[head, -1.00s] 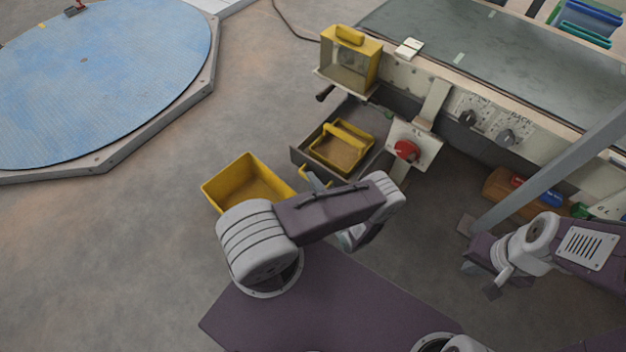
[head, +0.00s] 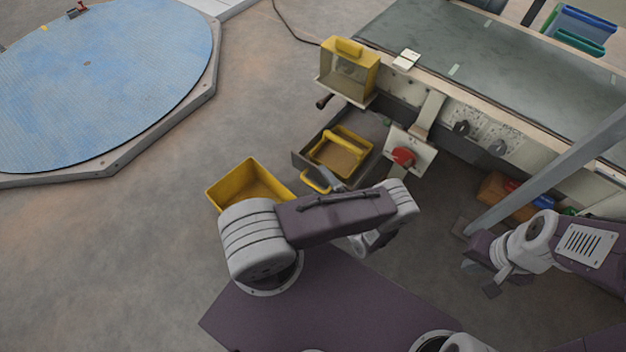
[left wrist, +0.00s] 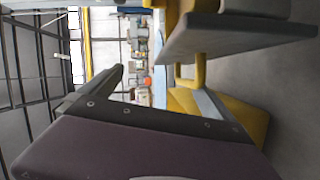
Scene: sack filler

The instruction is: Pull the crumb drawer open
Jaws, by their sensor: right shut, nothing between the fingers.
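The grey crumb drawer (head: 301,160) stands out from under the bench, its inside visible from above. A yellow tray with a raised bar and brown crumbs (head: 338,157) sits in it. A yellow handle (head: 316,184) shows at the drawer's near side. My left gripper (head: 334,179) is beside this handle, partly hidden by my own arm. In the left wrist view its fingers (left wrist: 165,70) are wide apart, and a yellow bar (left wrist: 198,72) shows close to the right-hand finger; I cannot tell whether they touch. My right gripper (head: 491,290) is shut and empty, low at the right.
A yellow open bin (head: 222,191) stands on the floor left of the drawer. A red knob (head: 403,157) on a pale plate is right of the drawer. A yellow box (head: 350,75) sits above it. A grey slanted post (head: 545,165) stands near my right arm.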

